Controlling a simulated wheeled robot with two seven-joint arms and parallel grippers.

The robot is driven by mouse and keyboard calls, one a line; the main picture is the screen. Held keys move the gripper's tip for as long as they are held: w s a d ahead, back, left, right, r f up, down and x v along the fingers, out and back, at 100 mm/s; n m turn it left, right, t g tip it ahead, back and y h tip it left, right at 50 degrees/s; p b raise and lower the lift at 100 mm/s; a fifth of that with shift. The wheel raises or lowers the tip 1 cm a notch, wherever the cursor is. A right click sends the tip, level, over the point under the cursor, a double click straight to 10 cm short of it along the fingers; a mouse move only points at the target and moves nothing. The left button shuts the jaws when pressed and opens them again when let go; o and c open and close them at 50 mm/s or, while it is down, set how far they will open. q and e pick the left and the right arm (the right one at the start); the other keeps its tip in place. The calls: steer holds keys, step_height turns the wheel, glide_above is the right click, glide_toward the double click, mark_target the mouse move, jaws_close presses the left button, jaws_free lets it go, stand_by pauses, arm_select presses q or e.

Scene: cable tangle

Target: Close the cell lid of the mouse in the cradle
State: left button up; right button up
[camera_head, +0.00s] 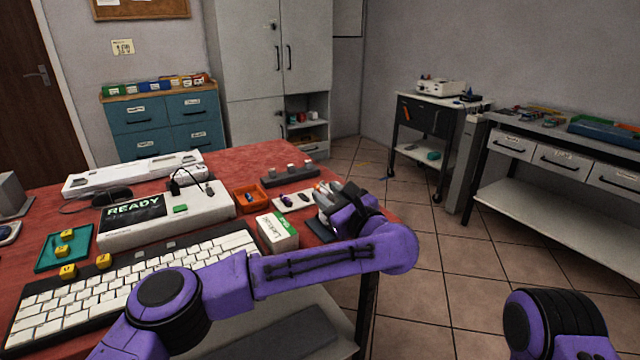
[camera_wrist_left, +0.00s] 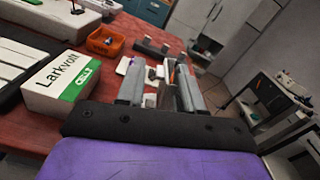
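My left gripper (camera_head: 326,200) is over the right end of the red table. In the left wrist view its fingers (camera_wrist_left: 158,88) stand apart, with a small grey part visible between them; I cannot tell whether they touch it. The cradle, the mouse in it and its cell lid are not clearly made out; the gripper and arm cover much of that spot. A dark block (camera_head: 320,230) shows partly below the gripper. A small orange-tipped thing (camera_head: 319,187) shows beside the fingers. My right gripper is out of view; only a right arm joint shows.
A Larkvolt box (camera_head: 277,232) stands close left of the gripper, also in the wrist view (camera_wrist_left: 60,84). Nearby are an orange bin (camera_head: 249,198), a white pad (camera_head: 291,201) and a dark rack (camera_head: 290,174). A keyboard (camera_head: 130,285) and READY unit (camera_head: 165,217) fill the left.

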mark_target(329, 192)
arm_select(q)
steer(key=x, duration=0.4)
steer(key=shift+w, duration=0.1)
jaws_close()
steer(key=shift+f, duration=0.1)
steer(key=shift+w+d+m+p, duration=0.15)
steer(key=shift+m+p, duration=0.15)
steer(key=shift+m, duration=0.2)
steer(key=shift+w+d+r+m+p, duration=0.2)
steer(key=shift+d+m+p, duration=0.15)
steer(key=shift+m, duration=0.3)
steer(key=shift+w+d+r+m+p, duration=0.15)
steer(key=shift+d+r+m+p, duration=0.15)
steer(key=shift+m, duration=0.35)
steer(key=shift+w+d+f+m+p, duration=0.2)
steer(key=shift+w+d+m+p, duration=0.1)
steer(key=shift+m, duration=0.55)
steer(key=shift+w+d+f+m+p, duration=0.15)
steer(key=shift+w+d+m+p, duration=0.15)
steer(key=shift+m, duration=0.55)
steer(key=shift+d, duration=0.1)
